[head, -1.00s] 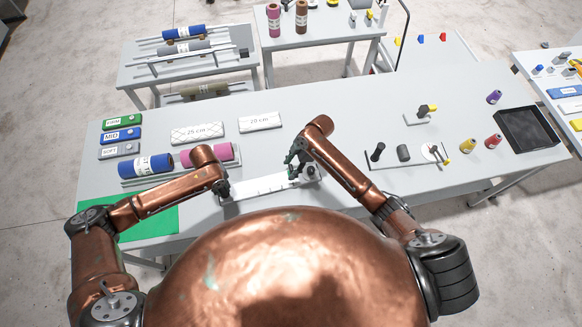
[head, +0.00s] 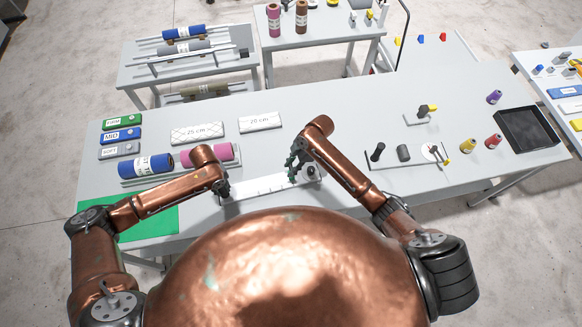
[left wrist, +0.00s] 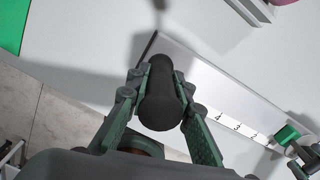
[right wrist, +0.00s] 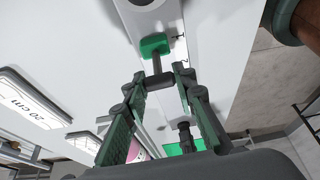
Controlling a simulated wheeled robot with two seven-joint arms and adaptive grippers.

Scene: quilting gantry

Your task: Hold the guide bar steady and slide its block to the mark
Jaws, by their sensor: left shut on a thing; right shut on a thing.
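The guide bar (head: 258,187), a pale bar with scale marks, lies along the bench's front edge in the head view. My left gripper (head: 221,191) is at its left end, shut on a dark rounded handle (left wrist: 160,100). The scale (left wrist: 236,126) with printed numbers shows beside it in the left wrist view. My right gripper (head: 293,174) is near the bar's right end. In the right wrist view its fingers are shut on the dark stem of the green block (right wrist: 155,44). The block sits close to the scale's low-number end. The target mark cannot be made out.
A blue roll (head: 147,166) and a pink roll (head: 220,153) lie behind my left forearm. A green mat (head: 150,224) lies at the front left. A dark tray (head: 526,129) is at the right.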

